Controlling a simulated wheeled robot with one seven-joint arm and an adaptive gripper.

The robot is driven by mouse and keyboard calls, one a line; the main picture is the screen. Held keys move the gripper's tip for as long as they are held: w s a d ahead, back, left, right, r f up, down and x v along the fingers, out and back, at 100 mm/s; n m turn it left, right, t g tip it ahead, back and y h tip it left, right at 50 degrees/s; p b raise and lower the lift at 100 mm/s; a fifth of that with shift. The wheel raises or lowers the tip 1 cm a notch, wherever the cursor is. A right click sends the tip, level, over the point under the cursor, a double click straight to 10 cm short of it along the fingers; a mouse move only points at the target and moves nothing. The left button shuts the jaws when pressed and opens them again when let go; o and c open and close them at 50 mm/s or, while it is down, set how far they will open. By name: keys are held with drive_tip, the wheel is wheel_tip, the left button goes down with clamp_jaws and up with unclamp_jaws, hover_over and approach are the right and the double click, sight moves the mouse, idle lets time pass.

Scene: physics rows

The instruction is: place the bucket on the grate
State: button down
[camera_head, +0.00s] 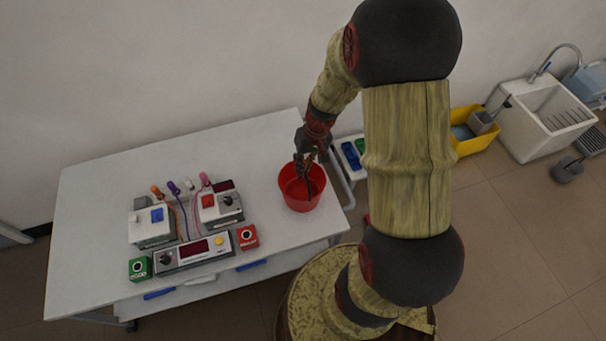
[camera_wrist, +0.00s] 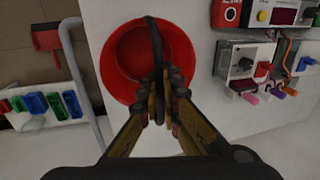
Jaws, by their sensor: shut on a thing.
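The red bucket (camera_head: 301,193) is at the right end of the white table, upright; I cannot tell whether its base touches the tabletop. In the wrist view the bucket (camera_wrist: 122,58) is seen from above, with its dark handle (camera_wrist: 152,35) crossing over the opening. My gripper (camera_head: 302,168) is above the bucket, and its fingers (camera_wrist: 160,95) are shut on the handle. The inside looks empty, though the fingers hide part of it. A dark slatted panel that may be the grate (camera_head: 592,141) lies on the floor at the far right, beside the sink.
Grey devices with cables (camera_head: 185,228) fill the table's middle. A small rack of coloured items (camera_head: 352,155) stands off the table's right end. A yellow tub (camera_head: 468,132), a white sink (camera_head: 545,115) and a dark grey object (camera_head: 568,169) are at the right. The floor at lower right is clear.

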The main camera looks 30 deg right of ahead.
drive_tip(key=shift+d+b+x, duration=0.1)
drive_tip(key=shift+b+x, duration=0.15)
drive_tip(key=shift+x, duration=0.4)
drive_tip(key=shift+d+b+x, duration=0.15)
drive_tip(key=shift+b+x, duration=0.1)
drive_tip(key=shift+x, duration=0.35)
drive_tip(key=shift+s+f, duration=0.15)
drive_tip(key=shift+f, duration=0.1)
drive_tip(key=c, duration=2)
unclamp_jaws()
